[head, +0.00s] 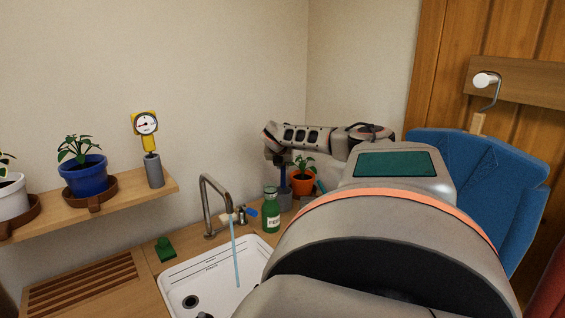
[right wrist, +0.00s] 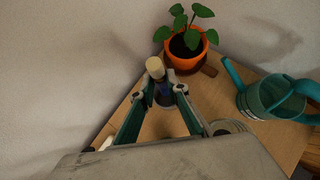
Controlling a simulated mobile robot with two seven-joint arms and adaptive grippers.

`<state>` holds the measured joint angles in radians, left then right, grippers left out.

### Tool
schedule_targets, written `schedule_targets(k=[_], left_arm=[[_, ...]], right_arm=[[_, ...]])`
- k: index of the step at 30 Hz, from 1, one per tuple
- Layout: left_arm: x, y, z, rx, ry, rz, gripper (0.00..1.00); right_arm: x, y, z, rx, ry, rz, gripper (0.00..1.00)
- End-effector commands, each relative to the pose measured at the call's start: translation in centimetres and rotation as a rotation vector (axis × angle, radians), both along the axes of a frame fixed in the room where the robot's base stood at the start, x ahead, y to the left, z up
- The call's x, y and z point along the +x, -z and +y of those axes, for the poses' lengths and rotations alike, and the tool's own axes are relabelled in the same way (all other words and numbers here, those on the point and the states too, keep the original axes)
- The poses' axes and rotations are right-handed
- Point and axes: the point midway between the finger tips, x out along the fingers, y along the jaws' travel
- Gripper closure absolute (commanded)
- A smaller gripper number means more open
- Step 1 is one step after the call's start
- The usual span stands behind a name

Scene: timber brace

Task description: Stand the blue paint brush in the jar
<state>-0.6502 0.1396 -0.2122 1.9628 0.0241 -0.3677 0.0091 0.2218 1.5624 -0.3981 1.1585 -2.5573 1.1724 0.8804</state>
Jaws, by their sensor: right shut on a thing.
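My right gripper (head: 279,160) points down at the back of the counter. It is shut on the blue paint brush (head: 282,177), which is upright. In the right wrist view the gripper (right wrist: 160,93) holds the brush (right wrist: 155,67) with its pale bristles up. A grey jar (head: 285,199) stands directly below the brush, beside the orange plant pot. The brush's lower end meets the jar's top in the head view; I cannot tell how far it is inside. My left gripper is not in view.
An orange potted plant (head: 302,181) stands close to the jar. A green bottle (head: 271,210) is in front. A teal watering can (right wrist: 272,100) stands to the right. The sink (head: 210,275) has a running tap (head: 208,205). A shelf (head: 125,198) holds pots and a gauge.

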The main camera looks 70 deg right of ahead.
Motion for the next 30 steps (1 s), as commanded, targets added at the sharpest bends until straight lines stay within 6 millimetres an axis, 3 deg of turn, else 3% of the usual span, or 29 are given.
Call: schedule_targets(k=[18,30], left_arm=[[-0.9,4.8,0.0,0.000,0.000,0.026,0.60],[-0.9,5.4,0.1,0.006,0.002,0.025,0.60]], right_arm=[[0.0,4.6,0.0,-0.002,-0.001,0.004,1.00],[0.0,6.2,0.0,-0.001,0.000,0.001,1.00]])
